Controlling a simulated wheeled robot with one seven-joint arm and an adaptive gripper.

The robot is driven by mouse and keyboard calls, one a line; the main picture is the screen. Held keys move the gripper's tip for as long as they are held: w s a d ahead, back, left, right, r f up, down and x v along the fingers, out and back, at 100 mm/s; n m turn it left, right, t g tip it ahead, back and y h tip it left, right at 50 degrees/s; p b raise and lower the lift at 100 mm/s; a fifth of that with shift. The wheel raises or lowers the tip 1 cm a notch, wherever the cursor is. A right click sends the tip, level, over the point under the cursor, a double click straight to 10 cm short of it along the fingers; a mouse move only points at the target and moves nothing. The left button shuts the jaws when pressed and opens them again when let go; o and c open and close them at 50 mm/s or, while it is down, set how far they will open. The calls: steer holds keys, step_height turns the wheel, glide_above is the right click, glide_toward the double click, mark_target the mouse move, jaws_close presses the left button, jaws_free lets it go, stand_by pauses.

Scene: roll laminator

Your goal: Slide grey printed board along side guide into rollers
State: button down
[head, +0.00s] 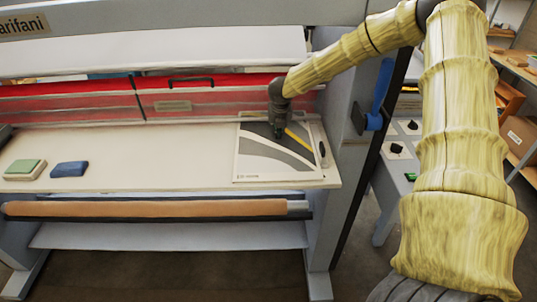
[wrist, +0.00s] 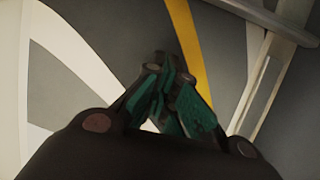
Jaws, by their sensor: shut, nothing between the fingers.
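The grey printed board (head: 265,160), with white curves and a yellow stripe, lies flat at the right end of the laminator's feed table. In the wrist view the board (wrist: 105,65) fills most of the picture. My gripper (head: 279,131) is over the board's upper middle, pointing down. In the wrist view its green fingers (wrist: 170,90) are shut with nothing between them. I cannot tell whether the fingertips touch the board. The side guide (head: 322,148) is a pale strip along the board's right edge, and also shows in the wrist view (wrist: 262,85). The rollers are hidden behind the red guard (head: 200,102).
A green-topped block (head: 25,169) and a blue block (head: 69,169) lie on the left of the feed table (head: 150,155). The table between them and the board is clear. A blue lever (head: 380,95) sticks out at the machine's right side. A brown roll (head: 150,208) hangs below.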

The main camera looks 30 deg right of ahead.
steer(key=shift+w+d+f+p, duration=0.1)
steer(key=shift+w+d+p, duration=0.1)
steer(key=shift+w+d, duration=0.5)
steer(key=shift+w+d+p, duration=0.2)
steer(key=shift+w+d, duration=0.2)
steer(key=shift+w, duration=0.45)
